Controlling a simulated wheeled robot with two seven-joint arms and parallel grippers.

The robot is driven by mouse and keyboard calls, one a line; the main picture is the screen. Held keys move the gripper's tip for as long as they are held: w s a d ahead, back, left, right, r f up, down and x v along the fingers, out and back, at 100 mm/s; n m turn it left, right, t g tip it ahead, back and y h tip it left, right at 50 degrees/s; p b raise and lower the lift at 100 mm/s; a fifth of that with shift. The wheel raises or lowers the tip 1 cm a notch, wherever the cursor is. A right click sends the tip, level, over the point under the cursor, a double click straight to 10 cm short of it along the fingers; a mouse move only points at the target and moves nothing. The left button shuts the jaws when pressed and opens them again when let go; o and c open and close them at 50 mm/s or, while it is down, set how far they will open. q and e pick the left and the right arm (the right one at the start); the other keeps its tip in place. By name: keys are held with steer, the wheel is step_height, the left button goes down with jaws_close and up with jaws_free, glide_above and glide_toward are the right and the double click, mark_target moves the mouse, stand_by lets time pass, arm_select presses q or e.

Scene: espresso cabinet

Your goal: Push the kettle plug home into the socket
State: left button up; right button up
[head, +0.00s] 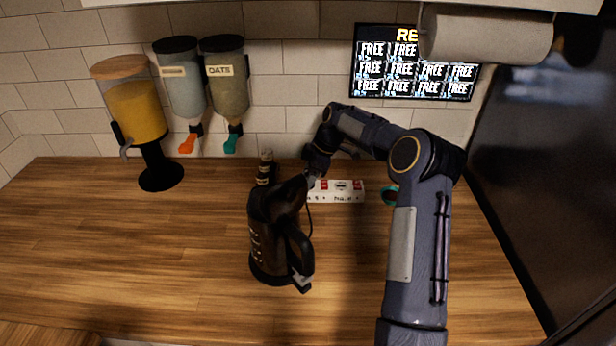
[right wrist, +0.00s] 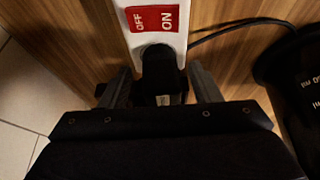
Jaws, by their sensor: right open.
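A white power strip (head: 345,196) with red switches lies near the back of the counter. In the right wrist view, its red OFF/ON switch (right wrist: 154,19) is beside a socket with the black kettle plug (right wrist: 160,72) at it. I cannot tell how deep the plug sits. My right gripper (right wrist: 160,88) is open, with one finger on each side of the plug and gaps showing. In the head view, my right gripper (head: 314,170) is at the strip's left end and the plug is hidden. The dark kettle (head: 268,232) stands upright in front. My left gripper is not in view.
A cord (right wrist: 215,32) runs from the strip side toward the kettle. A juice dispenser (head: 135,108) and two cereal dispensers (head: 226,92) are at the back left. A teal ring (head: 389,196) lies right of the strip. The left counter (head: 130,250) is clear.

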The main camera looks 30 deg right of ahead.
steer(key=b+v, duration=0.1)
steer(key=v, duration=0.7)
steer(key=shift+f, duration=0.1)
stand_by(0.4)
